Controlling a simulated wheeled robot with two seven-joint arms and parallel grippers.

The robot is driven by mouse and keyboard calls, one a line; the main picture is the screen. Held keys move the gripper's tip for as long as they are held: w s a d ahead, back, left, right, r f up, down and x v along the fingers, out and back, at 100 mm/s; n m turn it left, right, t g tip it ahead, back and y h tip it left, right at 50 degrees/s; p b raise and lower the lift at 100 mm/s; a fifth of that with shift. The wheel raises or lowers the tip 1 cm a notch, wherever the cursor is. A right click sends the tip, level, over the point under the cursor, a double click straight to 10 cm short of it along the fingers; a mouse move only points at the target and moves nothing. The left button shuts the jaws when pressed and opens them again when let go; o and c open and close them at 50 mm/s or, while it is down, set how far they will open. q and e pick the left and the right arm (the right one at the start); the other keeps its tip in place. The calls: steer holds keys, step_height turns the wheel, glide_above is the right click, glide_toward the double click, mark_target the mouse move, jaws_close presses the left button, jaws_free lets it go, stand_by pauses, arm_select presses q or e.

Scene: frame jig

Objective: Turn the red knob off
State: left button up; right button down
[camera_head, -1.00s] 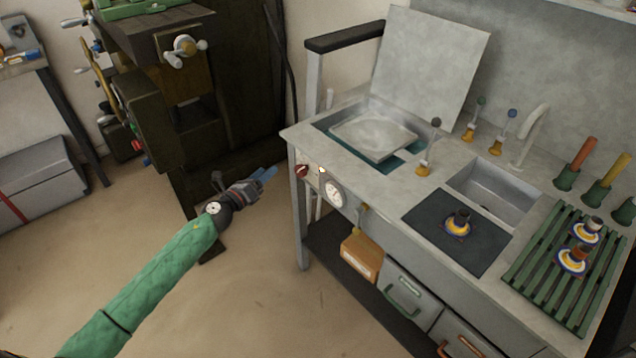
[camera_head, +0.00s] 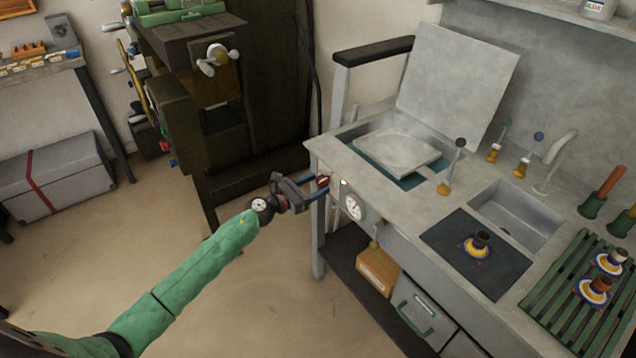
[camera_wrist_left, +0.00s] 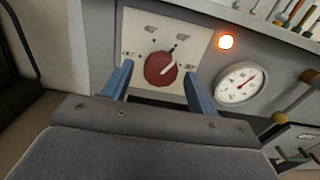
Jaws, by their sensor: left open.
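The red knob (camera_head: 323,181) is on the front panel of the grey bench, near its left corner. In the left wrist view the round red knob (camera_wrist_left: 161,70) has a white pointer mark tilted up and right, on a pale plate with small printed marks. My left gripper (camera_head: 316,190) is open, its blue fingers reaching to the panel. In the wrist view the fingers (camera_wrist_left: 160,84) stand on either side of the knob, with gaps between. I cannot tell whether they touch the panel. My right gripper is not in view.
A lit orange lamp (camera_wrist_left: 226,41) and a round white gauge (camera_wrist_left: 240,83) sit right of the knob. A dark machine (camera_head: 215,110) stands left.

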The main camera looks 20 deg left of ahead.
arm_select(q)
steer(key=shift+w+d, duration=0.45)
steer(key=shift+w, duration=0.1)
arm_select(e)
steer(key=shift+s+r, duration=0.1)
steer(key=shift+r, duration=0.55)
